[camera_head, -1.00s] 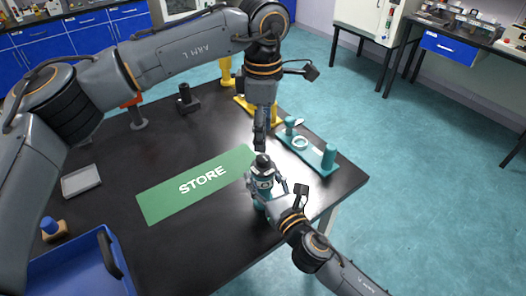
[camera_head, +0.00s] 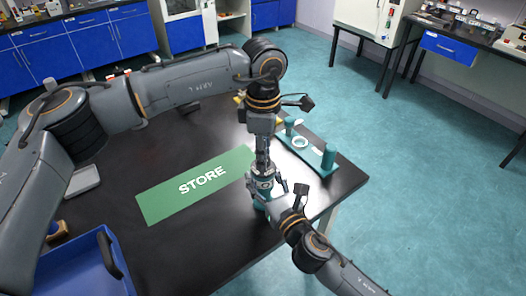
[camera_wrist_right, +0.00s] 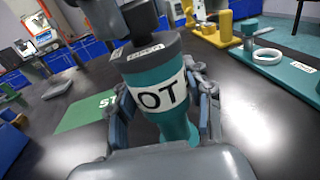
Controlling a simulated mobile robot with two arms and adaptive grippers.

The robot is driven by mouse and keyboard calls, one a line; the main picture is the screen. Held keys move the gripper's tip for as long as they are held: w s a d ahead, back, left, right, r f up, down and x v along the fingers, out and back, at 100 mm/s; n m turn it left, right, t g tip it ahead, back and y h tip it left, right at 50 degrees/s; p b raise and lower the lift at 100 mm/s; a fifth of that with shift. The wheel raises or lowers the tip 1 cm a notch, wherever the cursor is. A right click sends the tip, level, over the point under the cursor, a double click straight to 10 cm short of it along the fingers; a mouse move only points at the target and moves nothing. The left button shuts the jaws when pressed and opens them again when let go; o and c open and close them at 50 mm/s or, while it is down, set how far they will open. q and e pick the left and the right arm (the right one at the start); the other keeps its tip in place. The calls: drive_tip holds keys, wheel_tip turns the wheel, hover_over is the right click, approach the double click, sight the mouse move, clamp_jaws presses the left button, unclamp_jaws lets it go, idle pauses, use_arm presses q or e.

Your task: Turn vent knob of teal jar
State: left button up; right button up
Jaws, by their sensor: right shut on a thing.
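The teal jar (camera_head: 261,204) stands upright near the table's front right edge, beside the green mat. The right wrist view shows the teal jar (camera_wrist_right: 155,80) close up, with a white label partly reading "OT", a grey lid band and a dark vent knob (camera_wrist_right: 140,19) on top. My right gripper (camera_head: 268,191) is shut around the jar's body, with fingers on both sides in the right wrist view (camera_wrist_right: 165,105). My left gripper (camera_head: 263,165) points down at the jar's top from above. It hides the knob in the head view, and its grip is unclear.
A green STORE mat (camera_head: 165,204) lies left of the jar. A teal fixture (camera_head: 313,156) with a white ring and posts stands behind right. A blue bin (camera_head: 65,272) is at the front left, and a grey tray (camera_head: 84,181) lies behind it.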

use_arm(q)
clamp_jaws()
drive_tip(key=shift+m, duration=0.3)
drive_tip(key=m, duration=0.3)
drive_tip(key=shift+w+m, duration=0.1)
drive_tip(key=shift+m, duration=0.2)
drive_tip(key=m, duration=0.4)
drive_tip(key=shift+m, duration=0.3)
drive_tip(key=m, duration=0.4)
drive_tip(key=shift+m, duration=2.5)
